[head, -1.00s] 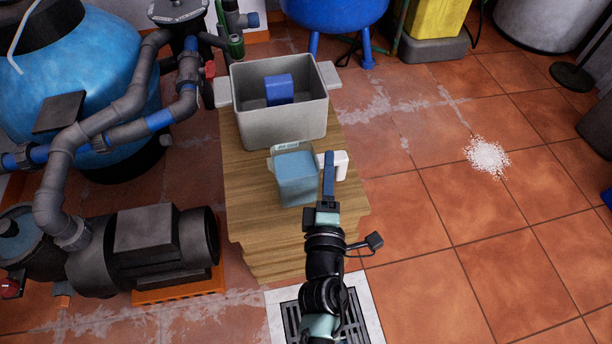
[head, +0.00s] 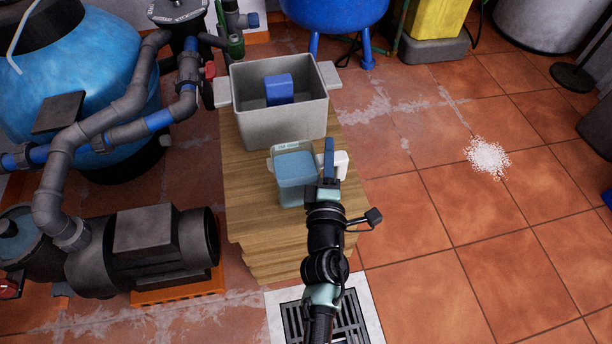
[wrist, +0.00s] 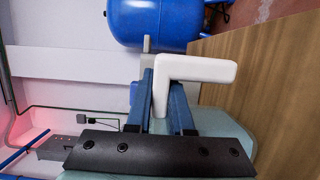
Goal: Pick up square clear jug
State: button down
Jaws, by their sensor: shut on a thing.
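The square clear jug (head: 296,180) stands upright on the wooden table, with a pale blue tint to its body. Its white handle (head: 341,164) sticks out to the right. My gripper (head: 328,158) is at the handle, just right of the jug's body, with its blue fingers pointing away from me. In the wrist view the white L-shaped handle (wrist: 202,69) sits between the two blue fingers, and my gripper (wrist: 163,98) is shut on it. My gripper hides part of the handle in the head view.
A grey bin (head: 283,125) with a blue block (head: 279,89) inside stands behind the jug on the wooden table (head: 250,210). A dark pump (head: 150,250) and grey pipes are at the left. Tiled floor at the right is mostly clear, with a white granular pile (head: 488,156).

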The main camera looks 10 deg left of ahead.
jog(key=shift+r, duration=0.15)
notch_tip(320, 180, up, 10)
jog(key=p, duration=1)
jog(key=c, duration=1.5)
grip_release()
grip_shut()
